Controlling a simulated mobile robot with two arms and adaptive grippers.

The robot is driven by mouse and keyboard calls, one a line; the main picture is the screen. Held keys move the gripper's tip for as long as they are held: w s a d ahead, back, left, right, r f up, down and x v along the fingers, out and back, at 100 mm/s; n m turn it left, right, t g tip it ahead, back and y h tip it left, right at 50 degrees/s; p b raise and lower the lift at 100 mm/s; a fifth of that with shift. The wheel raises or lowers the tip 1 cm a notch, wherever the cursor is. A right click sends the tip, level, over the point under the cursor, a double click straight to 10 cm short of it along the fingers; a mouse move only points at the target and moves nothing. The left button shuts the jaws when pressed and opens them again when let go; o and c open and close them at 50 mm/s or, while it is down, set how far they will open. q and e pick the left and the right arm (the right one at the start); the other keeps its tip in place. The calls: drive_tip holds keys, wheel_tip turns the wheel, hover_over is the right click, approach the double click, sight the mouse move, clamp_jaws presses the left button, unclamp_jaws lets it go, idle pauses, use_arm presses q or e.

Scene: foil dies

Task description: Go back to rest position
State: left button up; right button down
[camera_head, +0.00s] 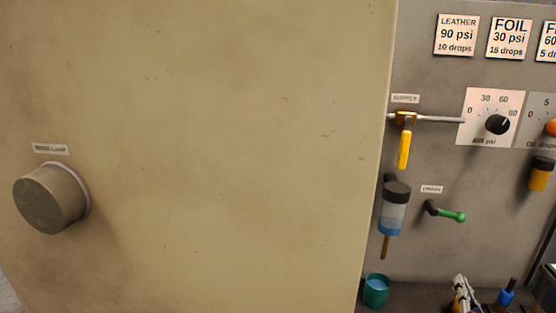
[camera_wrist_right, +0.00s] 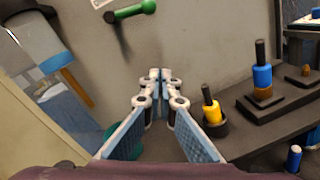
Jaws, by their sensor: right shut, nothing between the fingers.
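My right gripper (camera_head: 462,292) shows at the bottom edge of the head view, low in front of the grey panel. In the right wrist view its fingers (camera_wrist_right: 161,78) meet at the tips, with nothing between them. The green drain lever (camera_head: 446,213) is above it and to the left; in the wrist view this lever (camera_wrist_right: 135,12) is at the top. My left gripper is not in view.
A large beige cabinet (camera_head: 220,120) with a round knob (camera_head: 48,200) fills the left. A filter bowl (camera_head: 394,210), yellow-handled valve (camera_head: 404,150) and teal cup (camera_head: 376,290) sit right of it. Blue-handled (camera_wrist_right: 262,78) and yellow-handled (camera_wrist_right: 212,112) tools stand right of my fingers.

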drive_tip(key=s+a+f+m+g+y, duration=0.1)
drive_tip(key=s+a+f+m+g, duration=0.3)
drive_tip(key=s+a+f+m, duration=0.35)
drive_tip(key=s+a+f+m+g, duration=0.4)
drive_tip(key=s+f+m, duration=0.4)
drive_tip(key=m, duration=0.2)
drive_tip(key=s+a+f+m+g+y, duration=0.2)
drive_tip(key=s+a+m+g+y, duration=0.15)
drive_tip(key=s+a, duration=0.35)
drive_tip(key=s+a+f+m+g+y, duration=0.2)
drive_tip(key=s+a+m, duration=0.3)
drive_tip(key=a, duration=0.4)
wheel_tip(320, 180, down, 25)
drive_tip(key=s+n+g, duration=0.1)
drive_tip(key=s+n, duration=0.1)
drive_tip(key=s+d+f+g, duration=0.1)
drive_tip(key=s+d+f, duration=0.2)
drive_tip(key=s+f, duration=1.4)
drive_tip(key=shift+s, duration=0.3)
drive_tip(key=shift+d+h, duration=0.1)
drive_tip(key=shift+h, duration=0.15)
